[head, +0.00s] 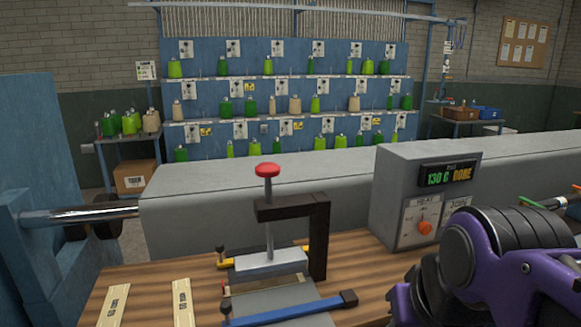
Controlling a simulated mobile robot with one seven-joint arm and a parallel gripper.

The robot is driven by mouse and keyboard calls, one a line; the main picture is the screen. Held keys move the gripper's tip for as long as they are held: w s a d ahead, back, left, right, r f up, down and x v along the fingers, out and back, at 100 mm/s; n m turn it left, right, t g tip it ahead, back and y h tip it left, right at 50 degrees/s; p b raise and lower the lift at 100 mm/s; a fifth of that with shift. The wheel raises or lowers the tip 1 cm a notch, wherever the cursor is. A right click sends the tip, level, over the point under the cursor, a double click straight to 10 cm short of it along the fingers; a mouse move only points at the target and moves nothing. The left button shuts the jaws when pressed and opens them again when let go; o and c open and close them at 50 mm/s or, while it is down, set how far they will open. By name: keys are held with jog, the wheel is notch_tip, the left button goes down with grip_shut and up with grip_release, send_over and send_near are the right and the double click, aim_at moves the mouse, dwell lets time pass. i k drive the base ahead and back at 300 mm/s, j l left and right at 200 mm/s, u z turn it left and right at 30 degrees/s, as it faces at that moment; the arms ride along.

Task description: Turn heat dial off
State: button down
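The heat dial (425,228) is a small orange knob on a white plate marked HEAT, on the front of a grey control box (397,190) at the right of the head view. The knob's exact setting is too small to read. The box's display (448,175) reads 130 C DONE in green and orange. A second labelled plate sits right of the heat plate, partly covered by my purple and black arm. My arm fills the lower right corner, in front of the box's lower right part. My gripper is not in view.
A press with a red-topped post (267,170) and dark bracket stands on the wooden bench (375,262), left of the box. A blue-handled bar (300,309) and two labelled strips lie there. A long grey housing (335,178) runs behind. Bench between press and box is mostly clear.

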aim_at(424, 228)
jog(key=z, duration=0.75)
jog(key=i+l, duration=0.15)
jog(key=l, duration=0.25)
jog(key=i+l+u, duration=0.1)
jog(key=l, duration=0.3)
jog(key=i+l, duration=0.2)
jog(key=l, duration=0.2)
jog(key=k+l, duration=0.1)
jog(key=k, duration=0.15)
jog(key=j+u, duration=0.2)
jog(key=i+l+z, duration=0.15)
jog(key=i+j, duration=0.05)
jog(key=i, duration=0.05)
